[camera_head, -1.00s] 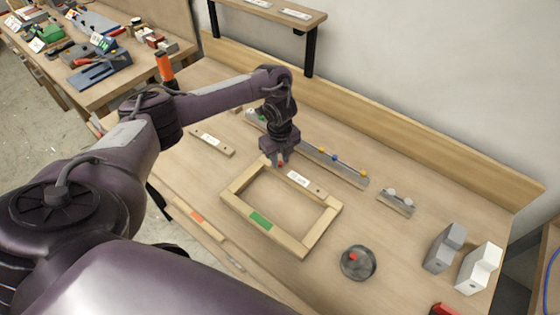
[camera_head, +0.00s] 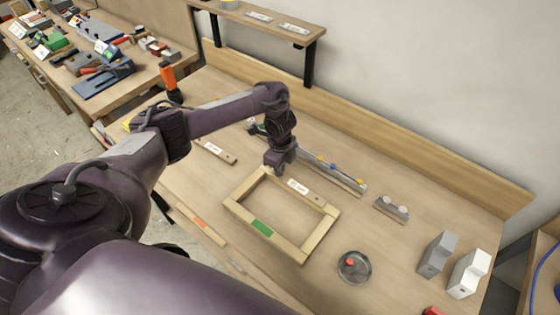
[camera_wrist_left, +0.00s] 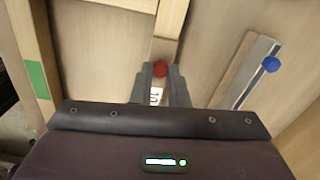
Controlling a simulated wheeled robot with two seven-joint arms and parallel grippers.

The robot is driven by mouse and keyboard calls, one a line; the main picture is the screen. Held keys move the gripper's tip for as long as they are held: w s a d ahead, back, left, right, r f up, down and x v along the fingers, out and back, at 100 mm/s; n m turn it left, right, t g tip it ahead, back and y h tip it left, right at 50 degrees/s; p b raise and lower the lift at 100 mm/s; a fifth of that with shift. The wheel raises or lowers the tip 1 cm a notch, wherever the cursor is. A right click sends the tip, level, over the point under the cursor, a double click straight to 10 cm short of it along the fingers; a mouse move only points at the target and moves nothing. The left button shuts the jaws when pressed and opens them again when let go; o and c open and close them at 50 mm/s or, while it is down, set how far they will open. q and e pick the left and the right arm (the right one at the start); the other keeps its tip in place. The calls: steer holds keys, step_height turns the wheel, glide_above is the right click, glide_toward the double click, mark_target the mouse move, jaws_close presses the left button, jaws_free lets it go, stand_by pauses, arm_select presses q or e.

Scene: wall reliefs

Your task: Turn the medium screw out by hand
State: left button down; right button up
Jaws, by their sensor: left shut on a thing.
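My left gripper (camera_head: 279,168) is low over the far left corner of a wooden frame (camera_head: 238,187), at the end of a labelled wooden strip (camera_head: 316,196). In the left wrist view, its fingertips (camera_wrist_left: 160,74) are closed around a red screw head (camera_wrist_left: 160,69). The fingers hide the screw's shank, and I cannot tell how deep it sits in the wood. In the head view the gripper covers this screw. My right gripper is in neither view.
A round metal dish (camera_head: 354,272) with a red piece (camera_head: 350,262) stands right of the frame. A rail with blue and yellow knobs (camera_head: 344,180) lies behind. Grey (camera_head: 437,254) and white (camera_head: 468,273) blocks stand at the right. The frame carries a green label (camera_head: 261,228).

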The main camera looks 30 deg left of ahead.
arm_select(q)
steer(key=n+p, duration=0.4)
steer(key=shift+d+r, duration=0.1)
steer(key=shift+r, duration=0.2)
steer(key=shift+f+n, duration=0.2)
steer(key=shift+n, duration=0.3)
steer(key=shift+f, duration=0.15)
steer(key=shift+r+n+p, duration=0.2)
steer(key=shift+n+p, duration=0.2)
steer(key=shift+f+n, duration=0.15)
steer(key=shift+n, duration=0.55)
steer(key=n, duration=0.2)
steer(key=shift+n, duration=0.6)
